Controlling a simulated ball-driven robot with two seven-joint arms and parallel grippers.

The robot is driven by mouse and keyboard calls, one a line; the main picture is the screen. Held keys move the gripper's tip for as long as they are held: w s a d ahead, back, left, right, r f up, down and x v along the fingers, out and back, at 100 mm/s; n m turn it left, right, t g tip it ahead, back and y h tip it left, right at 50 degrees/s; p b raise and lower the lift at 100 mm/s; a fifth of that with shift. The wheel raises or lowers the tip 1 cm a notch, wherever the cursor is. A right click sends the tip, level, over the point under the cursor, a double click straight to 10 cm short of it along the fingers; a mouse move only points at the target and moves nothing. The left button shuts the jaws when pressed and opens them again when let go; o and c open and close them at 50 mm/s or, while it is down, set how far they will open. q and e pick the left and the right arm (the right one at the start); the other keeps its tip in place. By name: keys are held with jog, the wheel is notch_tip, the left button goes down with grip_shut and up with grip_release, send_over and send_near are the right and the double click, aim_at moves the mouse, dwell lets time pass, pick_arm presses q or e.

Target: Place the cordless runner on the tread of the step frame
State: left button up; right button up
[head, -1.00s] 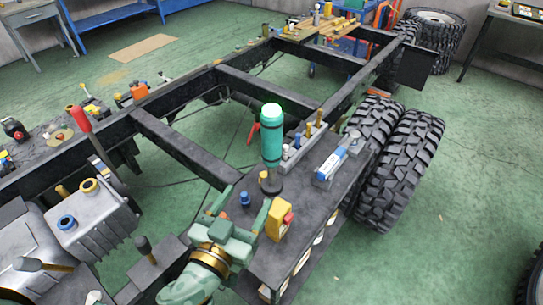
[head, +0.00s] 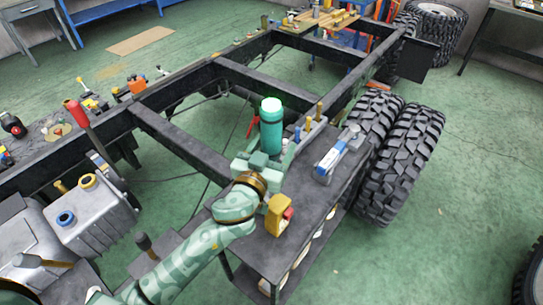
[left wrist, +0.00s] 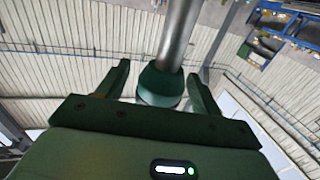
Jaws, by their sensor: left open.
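A teal cylinder with a glowing green top (head: 271,135), apparently the cordless runner, stands upright on the black-topped stand (head: 257,245) beside the chassis. I cannot tell for certain whether this stand is the step frame. My left gripper (head: 268,160) is at the cylinder's lower part and hides its foot in the head view. In the left wrist view the gripper (left wrist: 158,72) is open, its two fingers apart, with a dark green round end and grey shaft (left wrist: 165,80) between and beyond them. Contact is not clear. My right gripper is not in view.
A yellow block with a red part (head: 279,214) stands close to my left forearm. A blue-and-white tool (head: 334,158) lies at the stand's right side. Large tyres (head: 404,165) stand to the right. Chassis rails (head: 180,140) run behind the stand.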

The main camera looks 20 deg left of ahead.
pick_arm(q)
jog(key=shift+w, duration=0.5)
jog(key=shift+s, duration=0.1)
grip_shut()
jog(key=shift+r, duration=0.15)
